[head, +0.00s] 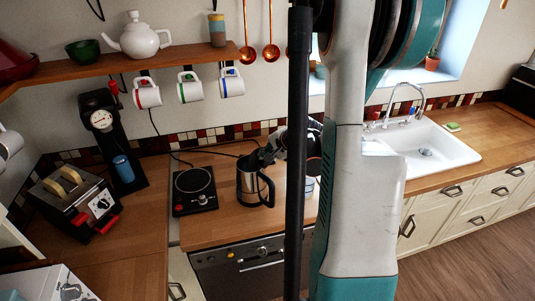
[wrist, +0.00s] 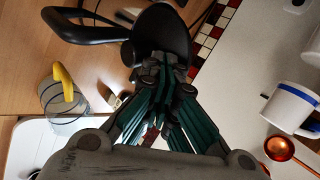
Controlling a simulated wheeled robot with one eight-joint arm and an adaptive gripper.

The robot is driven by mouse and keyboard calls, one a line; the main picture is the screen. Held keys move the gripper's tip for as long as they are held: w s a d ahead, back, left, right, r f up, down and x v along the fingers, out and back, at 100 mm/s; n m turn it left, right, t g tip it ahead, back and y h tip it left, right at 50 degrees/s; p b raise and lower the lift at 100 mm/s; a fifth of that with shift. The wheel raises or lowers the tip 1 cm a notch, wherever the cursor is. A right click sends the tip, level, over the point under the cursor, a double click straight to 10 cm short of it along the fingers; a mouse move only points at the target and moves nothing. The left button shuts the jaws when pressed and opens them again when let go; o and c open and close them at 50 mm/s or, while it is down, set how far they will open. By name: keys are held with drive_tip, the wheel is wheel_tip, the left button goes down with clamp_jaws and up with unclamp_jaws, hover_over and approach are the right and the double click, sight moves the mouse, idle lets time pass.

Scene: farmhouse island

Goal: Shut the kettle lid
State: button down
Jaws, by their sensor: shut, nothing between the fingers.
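The kettle (head: 250,186) stands upright on the counter, a steel body with a black handle on its right side. My gripper (head: 266,156) is at its top, with the fingers closed and empty. In the wrist view the shut fingertips of my gripper (wrist: 160,68) meet or nearly meet the edge of a black rounded piece that looks like the kettle lid (wrist: 165,32). The black handle (wrist: 75,24) loops out to its left. My gripper hides part of the kettle top in the head view, so the lid's exact angle is hard to tell.
A black hot plate (head: 194,190) lies left of the kettle. A clear glass (wrist: 58,100) with a yellow curved piece is near my gripper. Mugs (head: 189,90) hang under the shelf behind. The sink (head: 430,145) is at the right; the toaster (head: 78,205) is far left.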

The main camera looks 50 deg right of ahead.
drive_tip(key=shift+w, duration=0.15)
drive_tip(key=shift+w+d+r+g+p, duration=0.1)
drive_tip(key=shift+w+r+g+p, duration=0.2)
drive_tip(key=shift+w+g, duration=0.6)
drive_tip(key=shift+w+d+g+y, duration=0.1)
drive_tip(key=shift+w+g+y, duration=0.2)
drive_tip(key=shift+w+g, duration=0.5)
drive_tip(key=w+d+f+g+b, duration=0.1)
drive_tip(key=w+f+g+b, duration=0.4)
drive_tip(key=w+f+b, duration=0.1)
drive_tip(key=shift+w+d+f+y+b, duration=0.25)
drive_tip(key=shift+w+b, duration=0.3)
drive_tip(key=shift+w, duration=0.85)
drive_tip(key=shift+a+f, duration=0.1)
